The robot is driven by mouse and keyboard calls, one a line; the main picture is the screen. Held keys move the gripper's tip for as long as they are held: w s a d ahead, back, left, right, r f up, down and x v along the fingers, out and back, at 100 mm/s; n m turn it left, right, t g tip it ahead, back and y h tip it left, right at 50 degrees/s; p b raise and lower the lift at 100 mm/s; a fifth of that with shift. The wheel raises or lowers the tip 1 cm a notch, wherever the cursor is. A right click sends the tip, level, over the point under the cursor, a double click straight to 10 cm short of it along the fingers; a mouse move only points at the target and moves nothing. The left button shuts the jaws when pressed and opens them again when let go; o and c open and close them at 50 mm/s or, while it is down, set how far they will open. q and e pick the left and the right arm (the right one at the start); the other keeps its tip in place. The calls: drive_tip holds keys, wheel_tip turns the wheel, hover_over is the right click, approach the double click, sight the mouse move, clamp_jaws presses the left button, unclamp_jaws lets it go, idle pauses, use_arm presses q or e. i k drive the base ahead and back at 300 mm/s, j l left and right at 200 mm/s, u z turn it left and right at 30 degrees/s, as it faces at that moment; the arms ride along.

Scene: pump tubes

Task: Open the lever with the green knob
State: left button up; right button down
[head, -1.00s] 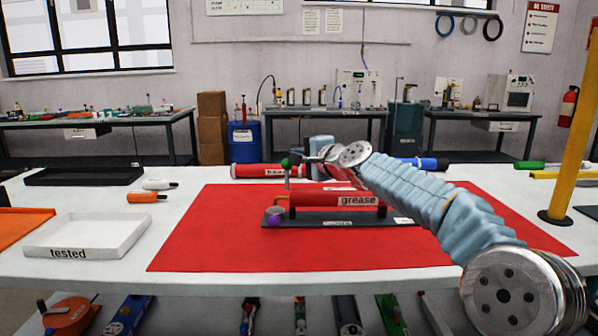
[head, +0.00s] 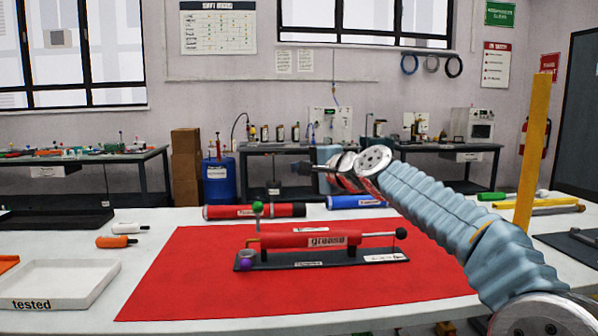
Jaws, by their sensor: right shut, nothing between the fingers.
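A red grease-pump tube (head: 300,241) lies level on a dark base (head: 340,258) on the red mat. A short lever topped by a green knob (head: 257,207) stands about upright at the tube's left end. A purple knob (head: 247,264) sits low at the base's left end, beside a small grey cup. My right gripper (head: 304,169) is shut and empty, up and to the right of the green knob and apart from it. My left gripper is not in view.
A red tube (head: 254,211) and a blue tube (head: 354,202) lie behind the mat (head: 170,290). A white tray (head: 62,285) marked "tested" stands at left, near two small orange and white items. A yellow post (head: 533,150) rises at right. The mat's left part is clear.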

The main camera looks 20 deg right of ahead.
sight(257, 207)
drive_tip(key=k+l, duration=0.2)
drive_tip(key=k, duration=0.3)
drive_tip(key=k+l, duration=0.25)
drive_tip(key=k, duration=0.2)
